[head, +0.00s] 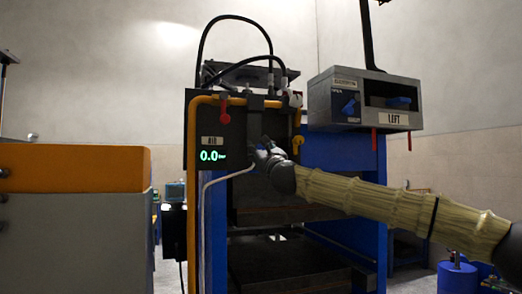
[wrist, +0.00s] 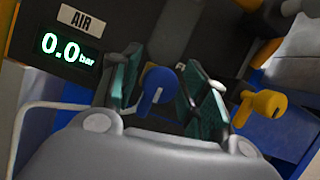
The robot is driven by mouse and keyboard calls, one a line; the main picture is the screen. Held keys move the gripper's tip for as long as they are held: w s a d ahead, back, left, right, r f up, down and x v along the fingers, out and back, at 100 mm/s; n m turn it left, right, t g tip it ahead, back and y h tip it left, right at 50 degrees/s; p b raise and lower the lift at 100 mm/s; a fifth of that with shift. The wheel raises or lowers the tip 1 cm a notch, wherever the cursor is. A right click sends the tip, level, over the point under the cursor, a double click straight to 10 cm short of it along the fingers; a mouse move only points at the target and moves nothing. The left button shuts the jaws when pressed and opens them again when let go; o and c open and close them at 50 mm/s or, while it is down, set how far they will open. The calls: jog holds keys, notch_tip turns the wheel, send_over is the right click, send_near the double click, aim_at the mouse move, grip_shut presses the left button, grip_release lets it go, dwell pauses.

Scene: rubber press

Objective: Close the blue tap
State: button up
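The blue tap (wrist: 157,84) shows in the wrist view between the two fingers of my gripper (wrist: 165,78). Its lever slants down and slightly left in the picture. The dark green finger pads stand apart on either side of it, with a visible gap to the right finger; contact on the left side is not clear. In the head view my gripper (head: 262,152) is at the front of the dark panel, and it hides the blue tap.
A yellow tap (wrist: 262,106) is close to the right of my gripper. A red tap (head: 225,117) hangs higher on the left beside an orange pipe (head: 191,175). The AIR display (head: 212,156) reads 0.0 bar. A grey box (head: 345,122) labelled LEFT hangs at upper right.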

jog(key=c, duration=0.7)
jog(key=shift+o, duration=0.2)
